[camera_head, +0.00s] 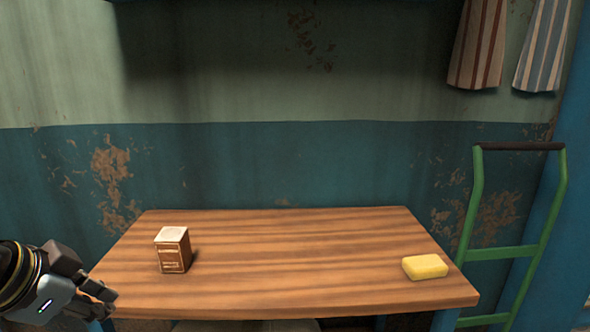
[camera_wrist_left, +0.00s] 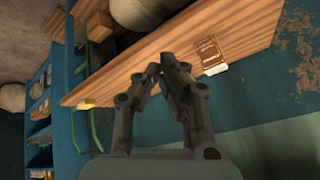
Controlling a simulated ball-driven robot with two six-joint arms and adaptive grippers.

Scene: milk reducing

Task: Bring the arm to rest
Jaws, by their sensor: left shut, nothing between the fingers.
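My left gripper (camera_head: 108,301) is at the lower left in the head view, beside the table's left front corner. Its fingers are shut with nothing between them. In the left wrist view the gripper (camera_wrist_left: 160,68) points toward the wooden table (camera_wrist_left: 240,22), which looks tilted there. The table (camera_head: 290,290) also fills the lower middle of the head view. My right gripper is in neither view.
A small brown carton (camera_head: 174,255) with a pale top stands on the table's left side. A yellow block (camera_head: 425,267) lies at the front right. A green hand truck (camera_head: 470,205) stands right of the table. The table's middle is clear.

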